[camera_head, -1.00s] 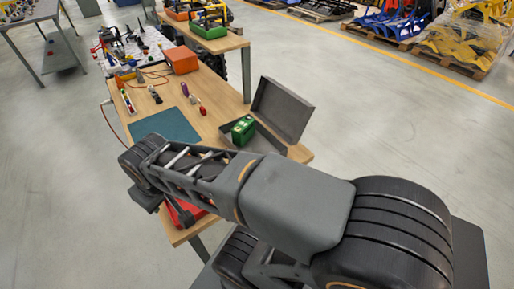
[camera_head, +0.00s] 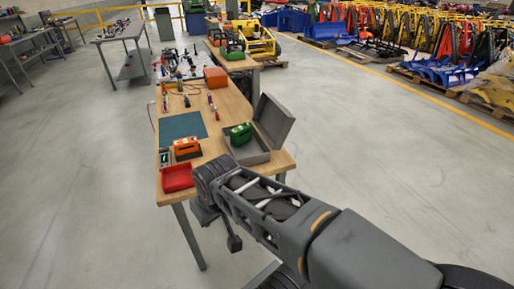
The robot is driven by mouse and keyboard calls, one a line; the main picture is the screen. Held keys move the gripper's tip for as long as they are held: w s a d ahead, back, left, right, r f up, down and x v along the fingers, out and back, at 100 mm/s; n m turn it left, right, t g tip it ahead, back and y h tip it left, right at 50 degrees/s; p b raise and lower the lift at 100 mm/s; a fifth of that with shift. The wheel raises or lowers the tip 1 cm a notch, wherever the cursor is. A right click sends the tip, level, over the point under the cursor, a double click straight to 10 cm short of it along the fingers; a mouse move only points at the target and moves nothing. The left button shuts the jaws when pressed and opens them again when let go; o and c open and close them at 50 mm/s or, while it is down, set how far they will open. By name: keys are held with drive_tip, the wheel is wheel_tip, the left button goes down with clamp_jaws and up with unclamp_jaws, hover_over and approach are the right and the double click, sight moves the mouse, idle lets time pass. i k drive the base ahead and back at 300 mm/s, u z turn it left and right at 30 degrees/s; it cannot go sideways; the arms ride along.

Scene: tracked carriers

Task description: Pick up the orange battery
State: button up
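The orange battery (camera_head: 186,147) stands upright on the wooden workbench (camera_head: 223,112), behind the red tray and at the near edge of the green mat. It has a dark top and looks like a small block with a handle. My gripper (camera_head: 222,232) hangs at the far end of my arm, off the near edge of the bench and apart from the battery. Its fingers are too small and dark to tell whether they are open or shut.
A red tray (camera_head: 177,178) sits at the bench's near left corner. A grey open-lidded box (camera_head: 252,157) holds a green battery (camera_head: 240,134). A green mat (camera_head: 183,128), small tools and an orange box (camera_head: 215,77) lie farther back. Floor left of the bench is clear.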

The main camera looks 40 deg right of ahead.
sight(183, 146)
drive_tip(key=z, duration=0.65)
drive_tip(key=i, duration=0.85)
drive_tip(key=z, duration=0.45)
drive_tip(key=k, duration=1.65)
drive_tip(key=u, duration=1.5)
drive_tip(key=i, duration=4.55)
drive_tip(key=z, duration=0.15)
